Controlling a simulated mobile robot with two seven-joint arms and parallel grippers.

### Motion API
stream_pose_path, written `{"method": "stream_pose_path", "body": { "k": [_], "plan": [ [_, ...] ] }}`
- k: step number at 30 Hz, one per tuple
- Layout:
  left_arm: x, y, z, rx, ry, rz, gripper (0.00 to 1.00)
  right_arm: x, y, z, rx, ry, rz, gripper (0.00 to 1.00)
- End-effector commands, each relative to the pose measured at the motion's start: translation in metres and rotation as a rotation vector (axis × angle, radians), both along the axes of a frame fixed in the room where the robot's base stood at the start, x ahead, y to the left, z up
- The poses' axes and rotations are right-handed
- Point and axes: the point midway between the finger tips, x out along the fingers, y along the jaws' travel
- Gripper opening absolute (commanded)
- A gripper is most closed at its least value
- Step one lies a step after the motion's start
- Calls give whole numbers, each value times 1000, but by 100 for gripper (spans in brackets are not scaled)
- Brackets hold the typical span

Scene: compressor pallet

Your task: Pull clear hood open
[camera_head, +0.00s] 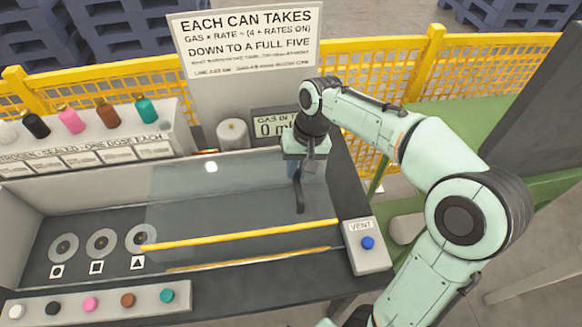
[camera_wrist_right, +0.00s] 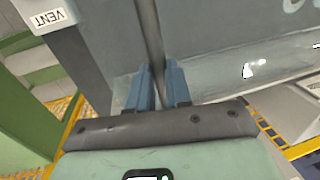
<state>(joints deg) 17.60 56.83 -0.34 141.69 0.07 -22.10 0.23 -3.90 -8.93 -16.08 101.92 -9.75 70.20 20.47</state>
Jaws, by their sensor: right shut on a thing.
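The clear hood (camera_head: 215,200) is a see-through cover with a yellow front edge (camera_head: 240,234), lying over the right part of the dark work tray. A dark upright handle (camera_head: 299,196) stands at its right side. My right gripper (camera_head: 309,168) points down at this handle from above. In the right wrist view its two blue fingers (camera_wrist_right: 158,75) are shut on the dark handle bar (camera_wrist_right: 150,35), one on each side. The exact contact is partly hidden in the head view. My left gripper is in neither view.
Several round discs (camera_head: 101,243) sit uncovered left of the hood. A vent box with a blue button (camera_head: 368,243) stands at the right. Colored buttons (camera_head: 90,304) line the front, and small bottles (camera_head: 71,120) stand behind. A yellow fence (camera_head: 375,65) runs along the back.

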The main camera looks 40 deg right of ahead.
Motion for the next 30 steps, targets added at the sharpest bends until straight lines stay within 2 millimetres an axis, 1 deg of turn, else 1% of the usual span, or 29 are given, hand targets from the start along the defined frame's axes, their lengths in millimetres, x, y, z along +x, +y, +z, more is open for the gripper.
{"method": "stream_pose_path", "body": {
  "k": [5,6,8,9,17,20,23,30],
  "plan": [
    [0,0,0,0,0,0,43,0,0,0,0,2,-1,0],
    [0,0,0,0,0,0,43,0,0,0,0,2,-1,22],
    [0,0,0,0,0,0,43,0,0,0,0,2,-1,42],
    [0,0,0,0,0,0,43,0,0,0,0,2,-1,44],
    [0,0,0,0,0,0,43,0,0,1,0,0,0,44],
    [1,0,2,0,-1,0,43,0,-1,6,-1,-1,-1,44],
    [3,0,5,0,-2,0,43,-1,-4,20,-1,-4,-2,44],
    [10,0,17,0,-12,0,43,-6,-12,74,-2,-6,-3,44]
  ]
}}
